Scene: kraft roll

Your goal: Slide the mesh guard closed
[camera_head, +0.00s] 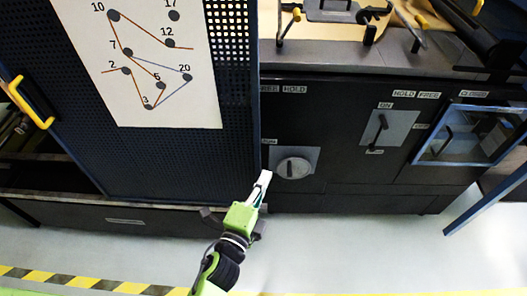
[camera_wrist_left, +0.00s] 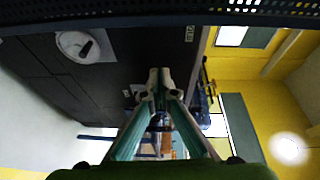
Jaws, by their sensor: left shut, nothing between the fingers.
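The mesh guard (camera_head: 170,160) is a dark blue perforated panel at the left in the head view, with a white number sheet on it. A yellow handle (camera_head: 30,103) is at its left side. My left gripper (camera_head: 264,178) points up beside the guard's lower right edge, its fingers shut and empty. In the left wrist view, the shut fingers (camera_wrist_left: 159,76) come together in the middle, and the guard's perforated edge (camera_wrist_left: 160,14) crosses the top. I cannot tell whether the fingers touch the guard. My right gripper is not in view.
Right of the guard is a black machine front with a round knob (camera_head: 294,167), a lever switch (camera_head: 380,130) and a blue-framed window (camera_head: 475,134). The grey floor (camera_head: 350,255) in front is clear, with a yellow-black stripe at left.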

